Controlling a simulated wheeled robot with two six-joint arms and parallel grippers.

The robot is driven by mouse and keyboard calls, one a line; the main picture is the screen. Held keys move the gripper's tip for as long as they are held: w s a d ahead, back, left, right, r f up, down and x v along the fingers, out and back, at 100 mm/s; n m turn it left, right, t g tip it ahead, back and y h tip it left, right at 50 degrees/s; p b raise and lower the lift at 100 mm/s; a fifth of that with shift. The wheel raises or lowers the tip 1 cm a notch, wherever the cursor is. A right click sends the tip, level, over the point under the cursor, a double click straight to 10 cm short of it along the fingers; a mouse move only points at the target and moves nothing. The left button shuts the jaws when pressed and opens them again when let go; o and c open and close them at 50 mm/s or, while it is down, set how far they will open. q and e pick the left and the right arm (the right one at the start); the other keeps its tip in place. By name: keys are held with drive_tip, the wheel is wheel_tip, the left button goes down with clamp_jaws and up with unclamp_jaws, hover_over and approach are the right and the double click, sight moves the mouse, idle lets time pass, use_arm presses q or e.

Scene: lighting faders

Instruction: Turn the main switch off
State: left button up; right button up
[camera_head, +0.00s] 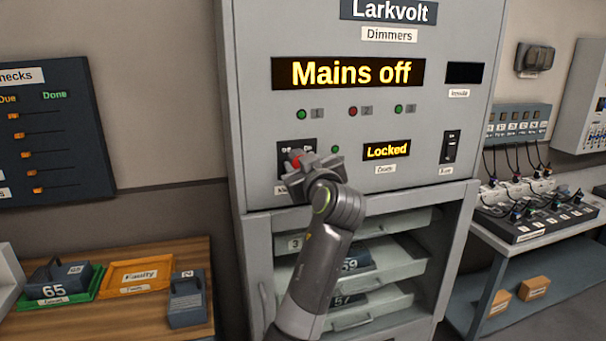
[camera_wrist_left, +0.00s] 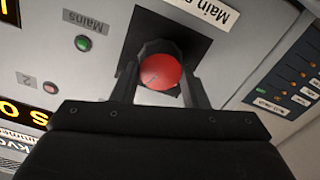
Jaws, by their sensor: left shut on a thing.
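The main switch has a round red knob (camera_wrist_left: 162,72) on a black plate (camera_wrist_left: 140,25) on the grey dimmer cabinet (camera_head: 245,120). My left gripper (camera_head: 298,168) is at the switch, and it covers most of it in the head view. In the left wrist view its two fingers (camera_wrist_left: 160,80) are shut around the red knob, one on each side. The cabinet's large display (camera_head: 348,73) reads "Mains off". The mains lamp (camera_wrist_left: 84,43) beside the switch looks dark green. My right gripper is not in view.
A smaller display (camera_head: 387,150) reads "Locked". A black rocker switch (camera_head: 451,146) is to its right. Below, an open bay holds several drawers (camera_head: 385,290). A wooden bench (camera_head: 150,315) with trays stands left, and a grey shelf (camera_head: 540,240) with plugs stands right.

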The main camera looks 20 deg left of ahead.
use_arm(q)
drive_tip(key=shift+s+a+f+n+b, duration=0.1)
drive_tip(key=shift+n+b, duration=1.95)
drive_tip(key=shift+n, duration=1.5)
drive_tip(key=shift+a+f+n+b, duration=0.1)
drive_tip(key=shift+n+b, duration=1.9)
drive_tip(key=shift+n, duration=1.55)
drive_tip(key=o, duration=1)
drive_tip(key=shift+c, duration=0.2)
drive_tip(key=shift+d, duration=0.1)
drive_tip(key=b+v, duration=1)
drive_tip(key=v, duration=0.7)
